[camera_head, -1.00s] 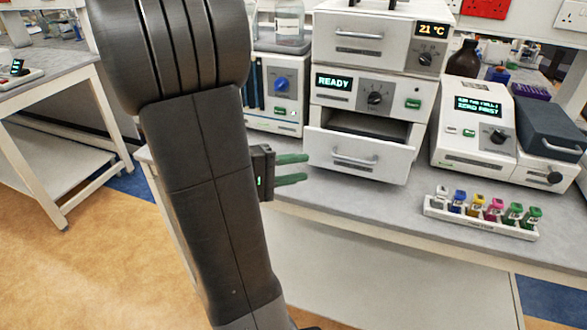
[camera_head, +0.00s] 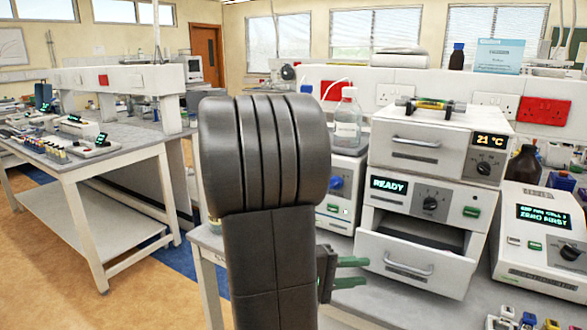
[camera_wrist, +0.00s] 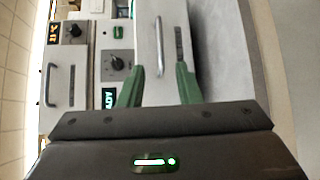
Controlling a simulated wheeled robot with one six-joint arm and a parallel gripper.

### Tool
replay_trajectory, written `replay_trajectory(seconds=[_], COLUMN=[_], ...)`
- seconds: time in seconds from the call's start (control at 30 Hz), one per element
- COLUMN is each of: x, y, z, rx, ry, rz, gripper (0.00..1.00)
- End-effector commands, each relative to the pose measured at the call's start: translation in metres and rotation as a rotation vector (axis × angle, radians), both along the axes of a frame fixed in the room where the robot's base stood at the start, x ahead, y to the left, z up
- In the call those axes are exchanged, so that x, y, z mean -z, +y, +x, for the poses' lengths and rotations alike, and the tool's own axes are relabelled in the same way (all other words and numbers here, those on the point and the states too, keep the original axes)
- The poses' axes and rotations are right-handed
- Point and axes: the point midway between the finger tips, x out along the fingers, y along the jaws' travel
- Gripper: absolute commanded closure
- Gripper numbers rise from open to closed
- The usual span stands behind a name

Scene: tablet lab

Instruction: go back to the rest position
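My gripper (camera_head: 362,271) is in the lower middle of the head view, beside my raised dark arm. Its two green fingers point right and stand apart with nothing between them. In the wrist view the gripper (camera_wrist: 160,72) shows the same parted fingers, with the drawer front beyond them. The white drawer (camera_head: 415,265) at the bottom of the READY unit is pulled out, and its handle is free of the fingers. I cannot tell the exact gap between fingertips and drawer. My arm hides part of the bench.
The READY unit (camera_head: 383,184) carries an upper oven (camera_head: 415,160) showing 21 °C. A clear bottle (camera_head: 348,122) stands left of it. The ZERO FIRST instrument (camera_head: 520,262) is at the right. Another bench (camera_head: 90,163) stands at the left, with open floor before it.

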Motion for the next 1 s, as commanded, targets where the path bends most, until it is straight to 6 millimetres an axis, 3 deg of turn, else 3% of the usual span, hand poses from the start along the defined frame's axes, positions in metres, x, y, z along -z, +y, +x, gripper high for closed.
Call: replay_trajectory(seconds=[0.7,1.0], x=[0.010,0.013], y=[-0.069,-0.089], z=[0.015,0.020], rx=[0.005,0.002], ry=[0.000,-0.001], rz=[0.001,0.001], gripper=[0.69,0.69])
